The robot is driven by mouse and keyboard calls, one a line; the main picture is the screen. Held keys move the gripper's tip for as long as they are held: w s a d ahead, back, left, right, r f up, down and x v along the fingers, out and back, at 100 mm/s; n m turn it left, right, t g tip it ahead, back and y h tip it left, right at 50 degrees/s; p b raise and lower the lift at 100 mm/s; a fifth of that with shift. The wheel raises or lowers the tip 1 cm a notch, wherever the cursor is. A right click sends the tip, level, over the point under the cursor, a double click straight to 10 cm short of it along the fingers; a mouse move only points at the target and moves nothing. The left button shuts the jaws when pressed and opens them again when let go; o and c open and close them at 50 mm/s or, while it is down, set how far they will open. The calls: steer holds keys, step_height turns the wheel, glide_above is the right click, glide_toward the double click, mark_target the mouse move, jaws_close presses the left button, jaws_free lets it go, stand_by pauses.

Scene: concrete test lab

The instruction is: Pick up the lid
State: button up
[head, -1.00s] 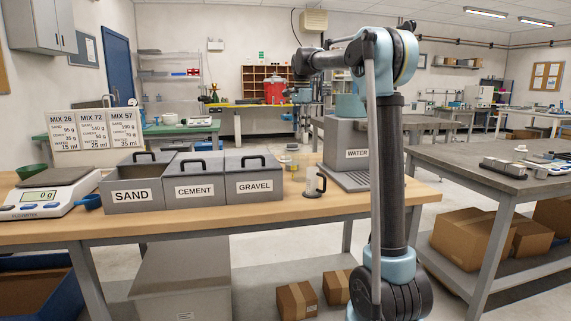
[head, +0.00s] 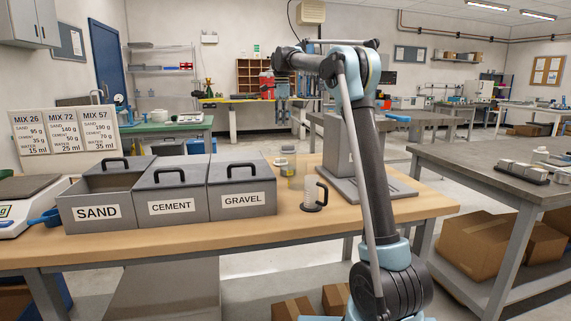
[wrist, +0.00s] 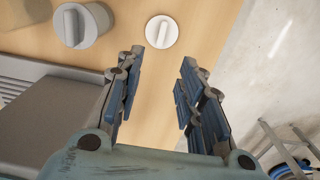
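A pale round lid (wrist: 162,32) with a raised bar grip lies flat on the wooden bench near its far edge. In the head view it appears as a small light disc (head: 281,161). Beside it stands a grey-topped cylindrical container (wrist: 83,25) with a bar grip on top, which seems to be the jar (head: 291,173) in the head view. My gripper (wrist: 158,75) is open and empty, pointing down over the bench, with the lid ahead of the fingertips and apart from them. The gripper is not clearly visible in the head view.
The grey water dispenser (head: 340,155) and its drip tray (head: 372,192) stand close by. A clear cylinder with a dark base (head: 314,200) stands in front of the jar. The sand (head: 97,211), cement (head: 172,207) and gravel (head: 243,200) bins fill the left.

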steer(key=f, duration=1.1)
steer(key=shift+w+d, duration=0.1)
steer(key=shift+w, duration=0.25)
steer(key=shift+s+a+f, duration=0.15)
steer(key=shift+a+f, duration=0.05)
steer(key=shift+f, duration=1.45)
steer(key=shift+s+a+f, duration=0.1)
steer(key=shift+a+f, duration=0.05)
steer(key=shift+f, duration=1.45)
jaws_close()
